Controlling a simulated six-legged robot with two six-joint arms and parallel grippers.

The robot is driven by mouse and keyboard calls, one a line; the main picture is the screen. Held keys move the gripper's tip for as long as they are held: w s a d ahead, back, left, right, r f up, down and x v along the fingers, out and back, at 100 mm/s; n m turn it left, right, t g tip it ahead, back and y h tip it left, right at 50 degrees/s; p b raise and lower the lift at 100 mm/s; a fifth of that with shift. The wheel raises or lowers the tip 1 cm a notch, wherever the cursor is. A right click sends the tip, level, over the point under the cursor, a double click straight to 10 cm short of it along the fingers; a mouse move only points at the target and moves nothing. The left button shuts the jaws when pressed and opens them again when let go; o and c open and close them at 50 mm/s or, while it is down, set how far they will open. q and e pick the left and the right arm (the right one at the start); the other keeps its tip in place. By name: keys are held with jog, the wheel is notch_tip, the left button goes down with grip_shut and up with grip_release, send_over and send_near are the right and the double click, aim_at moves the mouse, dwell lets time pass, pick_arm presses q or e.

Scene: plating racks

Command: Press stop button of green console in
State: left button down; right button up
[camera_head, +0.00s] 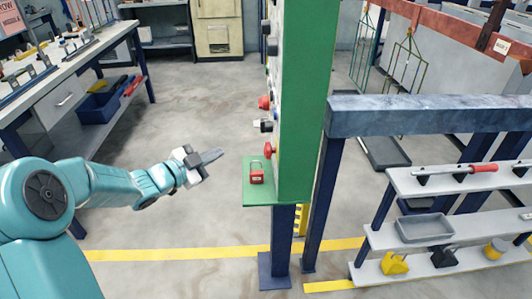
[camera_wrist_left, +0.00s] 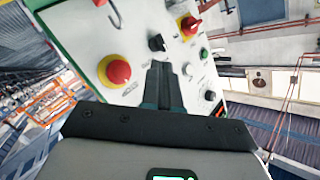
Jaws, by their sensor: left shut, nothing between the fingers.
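The green console (camera_head: 305,100) stands upright on a dark blue post, seen nearly edge-on in the head view, with its controls on the left-facing side. Red knobs (camera_head: 269,150) stick out from that face. In the left wrist view, its pale panel (camera_wrist_left: 75,30) holds a red mushroom button (camera_wrist_left: 116,72) on a yellow ring, probably the stop button. My left gripper (camera_head: 218,155) is shut and empty, apart from the console to its left, pointing toward it. In the left wrist view its fingers (camera_wrist_left: 164,80) appear right of the red button. My right gripper is not in view.
The panel also bears a red rotary switch (camera_wrist_left: 189,25), a black knob (camera_wrist_left: 157,43) and a green button (camera_wrist_left: 204,54). A red padlock (camera_head: 257,174) is on the console's green lower ledge (camera_head: 248,195). A workbench (camera_head: 100,45) stands left; a blue frame (camera_head: 420,115) and shelves are right.

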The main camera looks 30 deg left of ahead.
aim_at(266, 151)
pick_arm(q)
jog(key=shift+a+f, duration=0.1)
jog(key=shift+a, duration=0.05)
jog(key=w+d+b, duration=0.3)
jog(key=w+d, duration=0.1)
jog(key=d, duration=0.3)
jog(key=shift+w+d, duration=0.35)
dwell(2.0)
jog(key=shift+w+d+b, duration=0.2)
jog(key=shift+d+b, duration=0.2)
jog(key=shift+b, duration=0.1)
